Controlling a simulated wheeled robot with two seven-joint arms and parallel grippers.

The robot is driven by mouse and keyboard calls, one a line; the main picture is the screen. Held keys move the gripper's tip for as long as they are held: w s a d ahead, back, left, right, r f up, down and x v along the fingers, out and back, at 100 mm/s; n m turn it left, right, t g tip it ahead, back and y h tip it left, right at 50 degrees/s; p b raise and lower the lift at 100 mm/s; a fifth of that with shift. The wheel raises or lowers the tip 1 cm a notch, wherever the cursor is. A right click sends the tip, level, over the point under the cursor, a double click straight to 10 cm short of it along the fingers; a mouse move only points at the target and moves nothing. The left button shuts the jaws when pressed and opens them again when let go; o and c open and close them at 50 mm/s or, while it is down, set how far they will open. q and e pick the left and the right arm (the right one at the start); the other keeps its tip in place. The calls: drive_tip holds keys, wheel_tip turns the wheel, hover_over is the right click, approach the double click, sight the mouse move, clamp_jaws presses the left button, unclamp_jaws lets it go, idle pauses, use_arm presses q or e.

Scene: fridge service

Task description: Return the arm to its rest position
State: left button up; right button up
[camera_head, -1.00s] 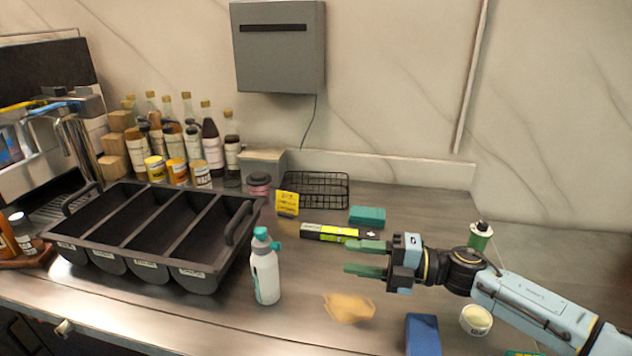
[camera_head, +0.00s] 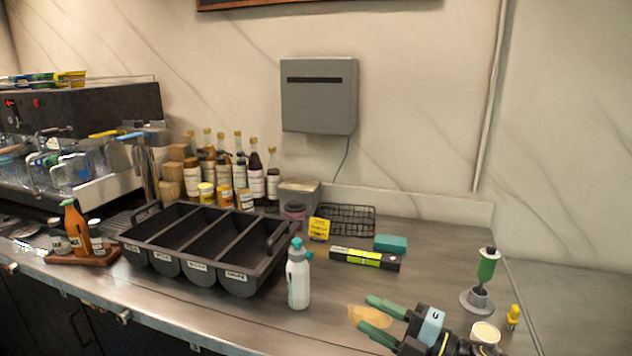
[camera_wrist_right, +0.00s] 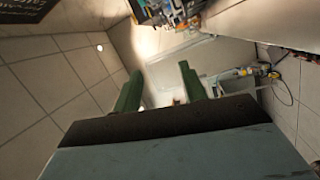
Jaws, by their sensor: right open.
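My right gripper (camera_head: 374,321) is at the lower right of the head view, over the front part of the counter. Its two green fingers are apart with nothing between them. The fingers also show in the right wrist view (camera_wrist_right: 160,92), where they point out over floor tiles and distant, blurred equipment. The rest of the right arm runs out of the bottom of the head view. My left gripper is in neither view.
A white spray bottle (camera_head: 298,278) and a tan cloth-like patch (camera_head: 368,315) are near the gripper. A black divided bin (camera_head: 262,283) stands left. A green-handled tool (camera_head: 487,268), a white cup (camera_head: 485,335) and a yellow item (camera_head: 513,316) are at right.

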drive_tip(key=s+d+f+m+t+h, duration=0.1)
drive_tip(key=s+d+f+m+h, duration=0.2)
drive_tip(key=s+f+m+h, duration=0.5)
drive_tip(key=s+d+f+m+h, duration=0.35)
drive_tip(key=m+h, duration=0.35)
drive_tip(key=m, duration=0.5)
drive_tip(key=s+d+f+m+g, duration=0.1)
drive_tip(key=s+d+m+g, duration=0.15)
drive_tip(key=s, duration=0.45)
drive_tip(key=s+d+f+m+g+h, duration=0.1)
drive_tip(key=s+f+g, duration=0.15)
drive_tip(key=s, duration=0.35)
drive_tip(key=s+d+f+m+g, duration=0.1)
drive_tip(key=s+m+g, duration=0.15)
drive_tip(key=s, duration=0.45)
wheel_tip(320, 180, down, 24)
drive_tip(key=n+g+b, duration=0.1)
drive_tip(key=g, duration=0.1)
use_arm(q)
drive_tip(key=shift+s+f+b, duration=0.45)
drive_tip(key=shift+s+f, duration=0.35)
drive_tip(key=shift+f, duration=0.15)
use_arm(e)
drive_tip(key=s+d+f, duration=0.3)
drive_tip(key=s+f, duration=1.4)
drive_tip(key=shift+s+f+n+g, duration=0.15)
drive_tip(key=shift+s+n+g, duration=0.15)
drive_tip(key=shift+g, duration=0.15)
